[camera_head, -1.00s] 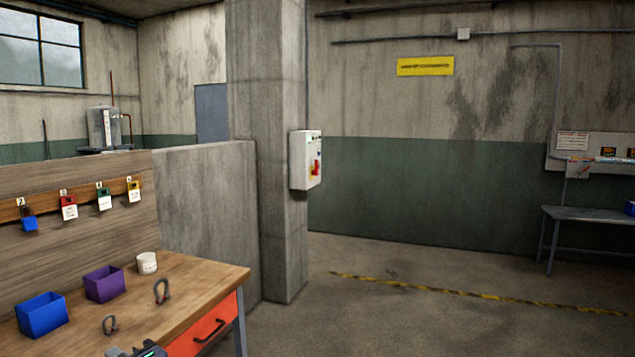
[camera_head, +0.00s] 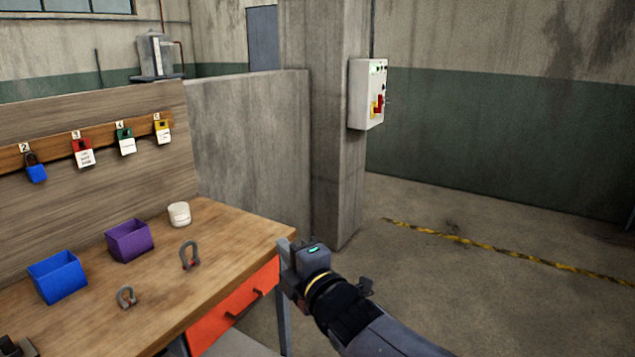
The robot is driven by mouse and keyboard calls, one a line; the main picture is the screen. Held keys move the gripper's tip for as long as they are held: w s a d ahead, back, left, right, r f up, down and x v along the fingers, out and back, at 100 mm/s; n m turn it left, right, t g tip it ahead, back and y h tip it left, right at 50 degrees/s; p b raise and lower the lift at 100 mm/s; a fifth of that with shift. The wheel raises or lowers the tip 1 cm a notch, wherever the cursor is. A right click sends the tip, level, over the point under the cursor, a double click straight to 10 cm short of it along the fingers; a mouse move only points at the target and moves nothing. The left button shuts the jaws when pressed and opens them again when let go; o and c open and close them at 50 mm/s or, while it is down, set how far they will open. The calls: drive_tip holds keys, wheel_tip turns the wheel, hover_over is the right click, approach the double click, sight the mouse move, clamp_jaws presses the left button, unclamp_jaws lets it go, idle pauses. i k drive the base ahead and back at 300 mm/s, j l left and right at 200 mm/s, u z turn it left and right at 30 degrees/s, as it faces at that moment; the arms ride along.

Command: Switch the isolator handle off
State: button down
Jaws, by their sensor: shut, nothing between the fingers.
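The isolator box (camera_head: 364,92) is a white case fixed to the concrete pillar. Its red handle (camera_head: 379,105) sits on a yellow plate on the side facing right, seen at a steep angle; I cannot tell its exact position. My gripper (camera_head: 284,246) is at the right front corner of the workbench, far below and in front of the box. It is shut and holds nothing. It is well apart from the handle.
The wooden workbench (camera_head: 150,290) fills the lower left, with a blue bin (camera_head: 58,279), a purple bin (camera_head: 129,241), a white tub (camera_head: 179,214) and two shackles. Several padlocks hang on the board behind. A low concrete wall (camera_head: 250,150) adjoins the pillar. The floor (camera_head: 470,300) at right is clear.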

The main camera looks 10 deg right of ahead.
sight(376, 110)
drive_tip(key=i+l+z, duration=0.3)
drive_tip(key=i, duration=0.55)
drive_tip(key=i+z, duration=0.35)
drive_tip(key=i, duration=0.5)
drive_tip(key=i+l, duration=0.15)
drive_tip(key=i, duration=2.9)
drive_tip(key=j+u, duration=0.05)
drive_tip(key=j, duration=0.1)
